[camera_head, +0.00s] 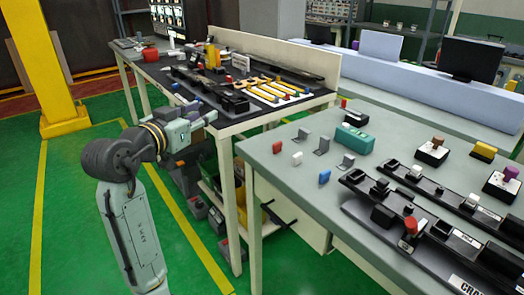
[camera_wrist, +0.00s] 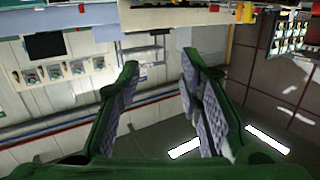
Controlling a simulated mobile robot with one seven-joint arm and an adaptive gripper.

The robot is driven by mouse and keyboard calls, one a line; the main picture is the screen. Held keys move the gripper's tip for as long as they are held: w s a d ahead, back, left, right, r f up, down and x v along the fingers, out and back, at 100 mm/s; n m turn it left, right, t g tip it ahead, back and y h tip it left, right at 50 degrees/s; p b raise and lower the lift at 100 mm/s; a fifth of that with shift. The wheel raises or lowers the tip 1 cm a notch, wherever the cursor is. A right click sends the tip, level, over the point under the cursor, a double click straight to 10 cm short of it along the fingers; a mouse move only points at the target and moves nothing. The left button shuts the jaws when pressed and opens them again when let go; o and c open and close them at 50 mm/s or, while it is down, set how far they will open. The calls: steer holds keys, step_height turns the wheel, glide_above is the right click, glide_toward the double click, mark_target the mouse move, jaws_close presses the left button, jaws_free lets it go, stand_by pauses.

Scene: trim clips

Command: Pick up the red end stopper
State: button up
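Small red pieces show in the head view, and I cannot tell for sure which is the red end stopper. One red block (camera_head: 277,147) lies on the near grey table (camera_head: 300,199), close to its left edge. Another red piece (camera_head: 410,225) sits on a black rail at the right. My gripper (camera_wrist: 160,62) is open and empty in the wrist view, its two green fingers wide apart. In the head view my arm is at the left, over the green floor and apart from the near table; the fingers are not clear there.
A white block (camera_head: 297,158), a blue block (camera_head: 324,177), grey clips and a teal block (camera_head: 354,139) share the near table. Black rails (camera_head: 440,215) fill its right side. A second table (camera_head: 237,122) with yellow-striped parts stands behind my arm. A yellow post (camera_head: 47,60) is at left.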

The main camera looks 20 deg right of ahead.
mark_target(275, 144)
steer(key=d+f+m+g, duration=0.1)
steer(key=d+f+g, duration=0.1)
steer(key=d+f, duration=0.1)
steer(key=s+d+f+m+g, duration=0.1)
steer(key=d+f+g, duration=0.1)
steer(key=d, duration=0.4)
steer(key=s+d+f+m+g+h+p, duration=0.1)
steer(key=d+f+m+g, duration=0.1)
steer(key=d+f, duration=0.1)
steer(key=shift+d+f+g, duration=0.35)
steer(key=shift+d+g, duration=0.05)
steer(key=shift+d, duration=0.35)
steer(key=p+x, duration=0.2)
steer(key=x, duration=0.2)
steer(key=shift+w+d+f, duration=0.1)
steer(key=shift+d, duration=0.3)
steer(key=shift+w+d+f, duration=0.2)
steer(key=shift+d+f, duration=0.1)
steer(key=shift+d, duration=0.1)
steer(key=shift+c, duration=0.5)
jaws_close()
